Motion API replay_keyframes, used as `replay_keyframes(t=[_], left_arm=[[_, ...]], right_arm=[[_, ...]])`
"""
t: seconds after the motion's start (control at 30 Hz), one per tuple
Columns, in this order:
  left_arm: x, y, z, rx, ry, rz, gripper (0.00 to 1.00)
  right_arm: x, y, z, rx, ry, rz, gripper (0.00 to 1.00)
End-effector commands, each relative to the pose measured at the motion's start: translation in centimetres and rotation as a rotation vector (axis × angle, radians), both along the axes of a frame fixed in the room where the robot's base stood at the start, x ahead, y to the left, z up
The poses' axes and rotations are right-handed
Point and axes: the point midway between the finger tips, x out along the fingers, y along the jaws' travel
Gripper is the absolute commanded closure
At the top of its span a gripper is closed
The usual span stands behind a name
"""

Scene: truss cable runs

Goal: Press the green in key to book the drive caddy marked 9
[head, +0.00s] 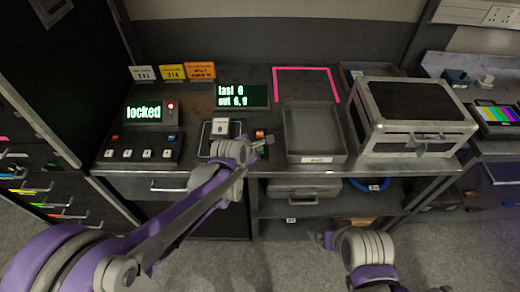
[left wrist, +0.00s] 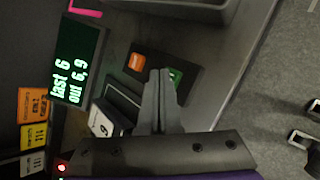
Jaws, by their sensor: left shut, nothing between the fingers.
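My left gripper (head: 268,138) is shut and empty, over the key panel at the bench's front edge. In the left wrist view its fingertips (left wrist: 160,74) are right at the green key (left wrist: 175,77), covering part of it. I cannot tell whether they touch it. The caddy marked 9 (left wrist: 102,124) sits in the reader tray, and also shows in the head view (head: 220,127). My right gripper (head: 327,240) is low, before the bench; its fingers are unclear.
A display (head: 242,96) reads "last 6, out 6,9". A "locked" display (head: 144,112) with a lit red lamp stands at left. An empty grey tray (head: 316,158) and a metal case (head: 413,132) are to the right. Pink tape (head: 304,69) marks bare bench behind the tray.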

Motion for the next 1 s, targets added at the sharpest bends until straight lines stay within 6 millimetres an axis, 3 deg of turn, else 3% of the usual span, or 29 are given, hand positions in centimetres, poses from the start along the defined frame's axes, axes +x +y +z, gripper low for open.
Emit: replay_keyframes(t=[0.6, 1.0], left_arm=[[0.0, 0.0, -0.4, 0.000, 0.000, 0.000, 1.00], [0.0, 0.0, 1.3, 0.000, 0.000, 0.000, 1.00]], right_arm=[[-0.1, 0.0, -0.4, 0.000, 0.002, 0.000, 0.00], [0.2, 0.0, 0.8, 0.000, -0.004, 0.000, 0.00]])
